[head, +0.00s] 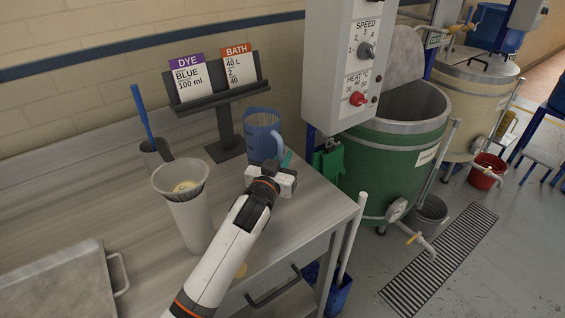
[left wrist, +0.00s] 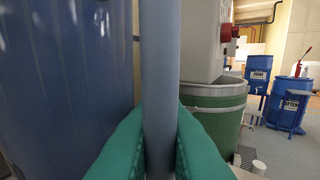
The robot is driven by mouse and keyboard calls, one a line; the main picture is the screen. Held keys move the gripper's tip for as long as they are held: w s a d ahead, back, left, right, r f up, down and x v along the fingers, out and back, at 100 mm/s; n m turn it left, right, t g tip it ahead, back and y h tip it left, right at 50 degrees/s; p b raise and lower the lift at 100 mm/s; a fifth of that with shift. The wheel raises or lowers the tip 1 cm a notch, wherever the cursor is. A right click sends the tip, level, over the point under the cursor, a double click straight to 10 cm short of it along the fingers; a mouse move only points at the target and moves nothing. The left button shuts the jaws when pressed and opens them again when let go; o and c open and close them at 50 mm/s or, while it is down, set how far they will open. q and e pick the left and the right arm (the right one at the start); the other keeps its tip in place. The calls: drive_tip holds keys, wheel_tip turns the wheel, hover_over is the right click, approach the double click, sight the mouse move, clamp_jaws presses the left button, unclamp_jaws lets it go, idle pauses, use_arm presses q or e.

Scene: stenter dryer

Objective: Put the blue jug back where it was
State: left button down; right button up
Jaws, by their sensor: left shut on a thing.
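The blue jug (head: 262,138) is upright at the back right of the grey bench (head: 120,190), beside the card stand. I cannot tell whether its base touches the bench. My left gripper (head: 286,160) is at the jug's right side, partly hiding its lower part. In the left wrist view, the teal fingers (left wrist: 160,150) are shut on the jug's upright handle (left wrist: 161,80). The jug's body (left wrist: 65,85) fills the left of that view. My right gripper is not in view.
A card stand (head: 228,128) holds DYE and BATH cards. A pale tall container (head: 187,222) and a grey cup with a blue-handled tool (head: 155,155) stand left of the jug. A control box (head: 343,60) hangs to the right, above a green vat (head: 395,160).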

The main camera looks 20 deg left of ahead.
use_arm(q)
drive_tip(key=shift+f, duration=0.7)
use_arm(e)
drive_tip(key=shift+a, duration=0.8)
use_arm(q)
drive_tip(key=c, duration=1.9)
unclamp_jaws()
drive_tip(key=shift+f, duration=0.1)
drive_tip(key=o, duration=0.4)
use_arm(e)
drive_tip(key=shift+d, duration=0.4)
use_arm(q)
drive_tip(key=shift+s+a+r+b, duration=0.15)
drive_tip(key=shift+s+b, duration=0.1)
drive_tip(key=shift+s, duration=1.75)
drive_tip(key=shift+s+a+b, duration=0.1)
drive_tip(key=shift+s+b, duration=0.2)
drive_tip(key=shift+s, duration=1.7)
drive_tip(key=shift+s+a+r+b, duration=0.15)
drive_tip(key=shift+s+b, duration=0.1)
drive_tip(key=shift+s, duration=1.75)
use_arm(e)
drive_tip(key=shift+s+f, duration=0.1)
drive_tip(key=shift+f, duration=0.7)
